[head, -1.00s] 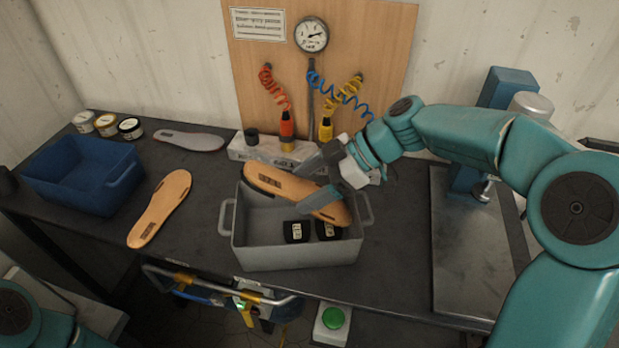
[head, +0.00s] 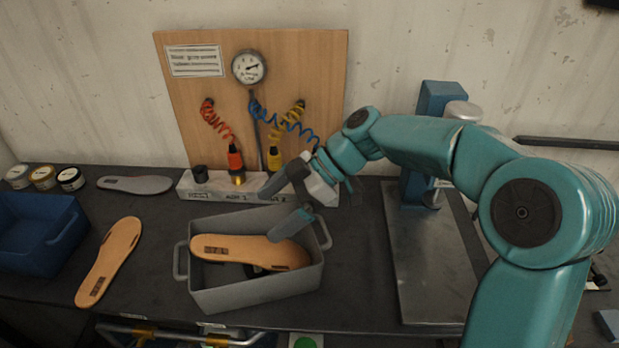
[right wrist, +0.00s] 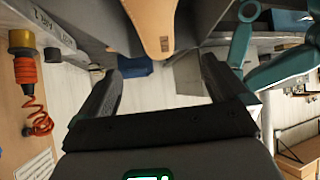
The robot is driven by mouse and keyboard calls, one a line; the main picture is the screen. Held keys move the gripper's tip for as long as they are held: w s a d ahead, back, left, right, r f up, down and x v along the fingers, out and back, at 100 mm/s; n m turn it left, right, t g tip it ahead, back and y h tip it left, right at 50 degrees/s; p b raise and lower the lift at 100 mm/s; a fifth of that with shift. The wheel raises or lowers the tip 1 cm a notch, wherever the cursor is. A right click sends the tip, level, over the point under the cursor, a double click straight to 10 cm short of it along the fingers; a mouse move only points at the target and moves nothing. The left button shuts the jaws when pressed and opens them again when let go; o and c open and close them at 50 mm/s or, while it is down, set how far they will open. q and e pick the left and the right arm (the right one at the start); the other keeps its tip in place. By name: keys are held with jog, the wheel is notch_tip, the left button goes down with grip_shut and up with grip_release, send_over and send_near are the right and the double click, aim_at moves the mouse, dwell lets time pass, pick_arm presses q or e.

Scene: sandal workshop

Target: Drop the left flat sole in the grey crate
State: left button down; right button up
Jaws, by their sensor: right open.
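A tan flat sole (head: 235,248) lies inside the grey crate (head: 262,293), stretched across its width; it also shows at the top of the right wrist view (right wrist: 153,22). A second tan sole (head: 110,258) lies flat on the dark bench left of the crate. I cannot tell which of the two is the left one. My right gripper (head: 267,216) is open and empty above the crate's rear part, clear of the sole. In the right wrist view its jaws (right wrist: 158,75) stand apart with nothing between them. The sole mostly hides black items beneath it.
A blue crate (head: 66,236) stands at the left. A grey insole (head: 135,184) and several small tins (head: 43,178) lie behind it. A grey block (head: 225,193) with coloured tools stands behind the grey crate. A press (head: 432,110) stands right on a metal plate (head: 428,250).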

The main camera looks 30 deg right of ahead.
jog(key=v, duration=1.3)
jog(key=shift+f, duration=0.1)
jog(key=shift+s, duration=0.1)
